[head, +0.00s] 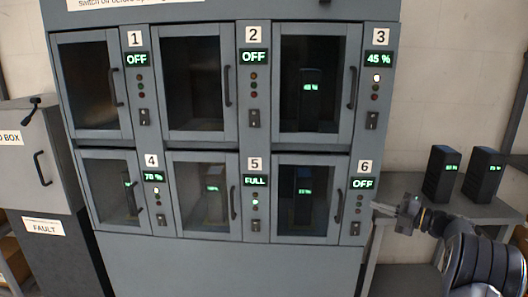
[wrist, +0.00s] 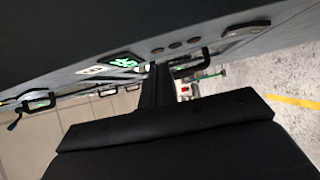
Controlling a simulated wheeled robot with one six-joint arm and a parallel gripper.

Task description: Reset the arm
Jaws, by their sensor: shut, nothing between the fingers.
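My gripper (head: 382,208) is at the right of the head view, beside the right edge of the charging cabinet (head: 230,262). It is shut and empty, its tips pointing left toward the panel of bay 6. Whether the tips touch the panel cannot be told. My arm comes in from the lower right. In the wrist view the dark gripper (wrist: 156,88) reaches up toward a grey panel with a green display (wrist: 125,62) and several round lamps.
The bay 6 display (head: 363,184) reads OFF; its door (head: 338,205) is shut over a dark battery (head: 303,200). Two black batteries (head: 441,172) (head: 483,174) stand on a grey shelf (head: 490,212) behind my arm. A grey box (head: 38,160) with a FAULT label stands left.

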